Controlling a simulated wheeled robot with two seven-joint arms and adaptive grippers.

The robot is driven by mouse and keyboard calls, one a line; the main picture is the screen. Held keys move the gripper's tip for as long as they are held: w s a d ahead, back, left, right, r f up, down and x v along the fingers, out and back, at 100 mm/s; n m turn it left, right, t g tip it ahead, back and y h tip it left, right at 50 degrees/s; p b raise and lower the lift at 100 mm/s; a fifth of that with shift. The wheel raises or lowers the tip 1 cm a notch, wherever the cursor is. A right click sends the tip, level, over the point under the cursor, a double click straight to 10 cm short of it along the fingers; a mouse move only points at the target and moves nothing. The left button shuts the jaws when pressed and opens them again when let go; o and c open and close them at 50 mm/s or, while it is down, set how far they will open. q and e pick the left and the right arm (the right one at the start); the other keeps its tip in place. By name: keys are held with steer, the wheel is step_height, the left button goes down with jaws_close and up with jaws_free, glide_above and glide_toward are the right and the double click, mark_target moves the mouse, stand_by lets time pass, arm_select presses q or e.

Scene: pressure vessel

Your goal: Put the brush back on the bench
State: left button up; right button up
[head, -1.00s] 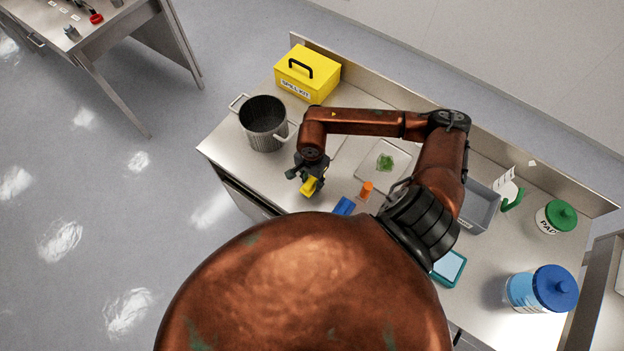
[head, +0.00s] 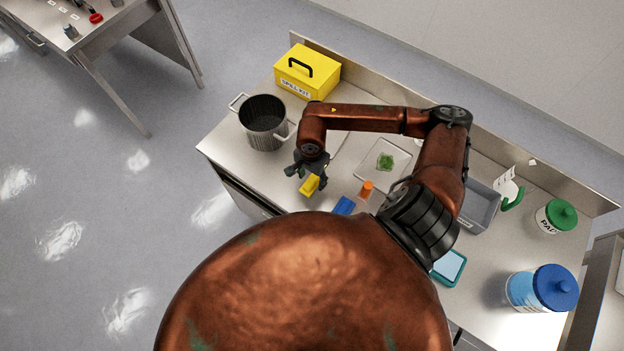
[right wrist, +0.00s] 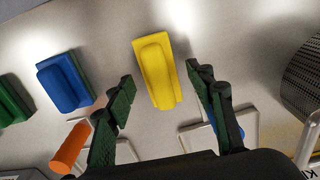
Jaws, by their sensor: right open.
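The yellow brush (head: 310,185) lies on the steel bench (head: 235,150), near its front edge. In the right wrist view the yellow brush (right wrist: 157,72) lies flat just past and between my fingertips, with bare bench on both sides of it. My right gripper (head: 307,172) is above it, its fingers (right wrist: 160,78) spread wide and empty. A gap shows between each finger and the brush. My left gripper is not in view.
A metal pot (head: 264,140) and the yellow spill kit (head: 300,80) stand behind. A green brush (right wrist: 13,102) shows in the right wrist view.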

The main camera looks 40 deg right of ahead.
mark_target(312, 180)
step_height(312, 180, up, 11)
steer(key=b, duration=0.2)
steer(key=shift+f, duration=0.15)
steer(key=shift+s, duration=0.1)
